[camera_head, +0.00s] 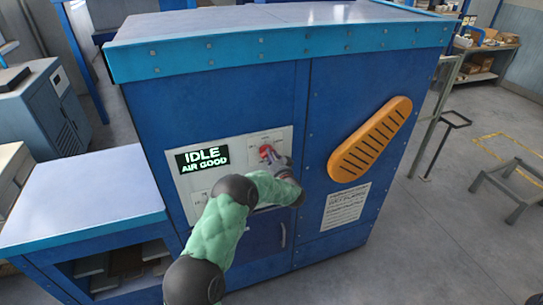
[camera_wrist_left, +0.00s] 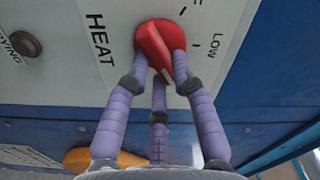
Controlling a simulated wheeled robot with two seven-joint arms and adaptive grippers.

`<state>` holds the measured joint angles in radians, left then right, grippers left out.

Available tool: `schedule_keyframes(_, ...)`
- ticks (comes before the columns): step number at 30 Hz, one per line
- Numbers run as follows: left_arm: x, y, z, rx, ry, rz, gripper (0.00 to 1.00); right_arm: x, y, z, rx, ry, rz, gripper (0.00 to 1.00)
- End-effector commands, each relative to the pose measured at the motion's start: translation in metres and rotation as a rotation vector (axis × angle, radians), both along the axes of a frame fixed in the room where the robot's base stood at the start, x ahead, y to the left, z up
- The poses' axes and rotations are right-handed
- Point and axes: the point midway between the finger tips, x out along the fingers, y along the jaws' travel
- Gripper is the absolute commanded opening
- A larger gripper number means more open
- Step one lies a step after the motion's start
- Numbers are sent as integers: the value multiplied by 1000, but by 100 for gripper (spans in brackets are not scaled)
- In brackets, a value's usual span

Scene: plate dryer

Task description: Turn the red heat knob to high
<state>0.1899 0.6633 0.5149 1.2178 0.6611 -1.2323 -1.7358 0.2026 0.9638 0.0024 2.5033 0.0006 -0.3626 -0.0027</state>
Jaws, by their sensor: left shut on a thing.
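The red heat knob (camera_head: 266,151) sits on the pale control panel (camera_head: 180,184) of the blue dryer. In the left wrist view the red knob (camera_wrist_left: 157,42) is large, with HEAT printed left of it and LOW right of it. A pale mark shows on its lower end. No HIGH label is readable. My left gripper (camera_head: 275,162) reaches the knob from below right. Its purple fingers (camera_wrist_left: 160,72) are closed around the knob's lower part in the wrist view. My right gripper is not in view.
A display (camera_head: 203,159) on the panel reads IDLE, AIR GOOD. A dark round button (camera_wrist_left: 26,44) sits left of the knob. An orange slotted cover (camera_head: 370,140) sticks out to the right.

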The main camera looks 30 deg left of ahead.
Motion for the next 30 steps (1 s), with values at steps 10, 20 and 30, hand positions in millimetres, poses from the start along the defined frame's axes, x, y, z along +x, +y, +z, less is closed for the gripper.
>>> schedule_keyframes(10, 0, -1, -1, 4, 7, -2, 0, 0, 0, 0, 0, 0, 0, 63)
schedule_keyframes(20, 0, -1, -1, 4, 5, -1, 49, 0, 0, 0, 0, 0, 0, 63)
schedule_keyframes(30, -9, -12, 0, 3, 5, -3, 49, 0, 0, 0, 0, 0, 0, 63)
